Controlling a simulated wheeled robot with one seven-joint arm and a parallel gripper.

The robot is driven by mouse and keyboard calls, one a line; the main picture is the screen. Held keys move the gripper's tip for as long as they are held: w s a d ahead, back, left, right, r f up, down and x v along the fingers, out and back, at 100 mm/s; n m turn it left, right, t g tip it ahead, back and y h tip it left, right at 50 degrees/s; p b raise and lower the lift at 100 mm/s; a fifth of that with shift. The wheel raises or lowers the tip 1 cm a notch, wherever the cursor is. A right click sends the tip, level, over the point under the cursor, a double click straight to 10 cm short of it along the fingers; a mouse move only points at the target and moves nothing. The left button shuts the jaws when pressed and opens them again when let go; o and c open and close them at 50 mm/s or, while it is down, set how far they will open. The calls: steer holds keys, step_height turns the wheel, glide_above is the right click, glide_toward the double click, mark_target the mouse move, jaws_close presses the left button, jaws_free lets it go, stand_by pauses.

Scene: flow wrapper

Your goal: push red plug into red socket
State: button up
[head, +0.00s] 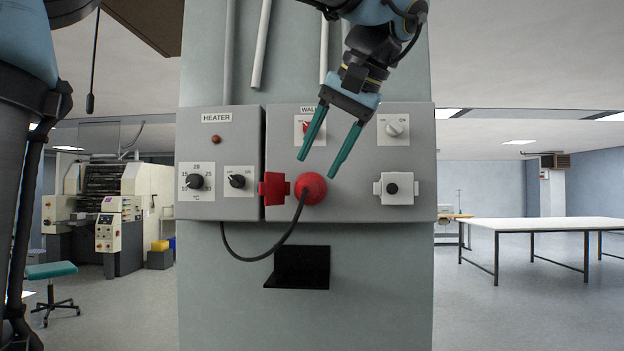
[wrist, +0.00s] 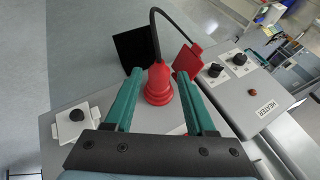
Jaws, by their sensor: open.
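The red plug (head: 312,187) sits at the red socket on the grey wall box, its black cable hanging from it and looping left to the heater box. The plug also shows in the wrist view (wrist: 158,85), upright between my fingers. The red socket's face is hidden behind the plug; its red flap (head: 273,189) stands open to the left. I cannot tell how deep the plug sits. My gripper (head: 316,168) is open, its two teal fingers apart in front of the box. In the wrist view the fingers (wrist: 160,83) flank the plug, with gaps showing on both sides.
The heater box (head: 220,160) with knobs adjoins on the left. A white socket (head: 397,188) is on the right, below a white switch (head: 394,126). A black shelf (head: 298,267) juts out below the plug. A white table (head: 550,224) stands far right.

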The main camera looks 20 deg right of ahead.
steer(key=v, duration=0.5)
steer(key=shift+s+r, duration=0.1)
steer(key=shift+r, duration=0.1)
stand_by(0.3)
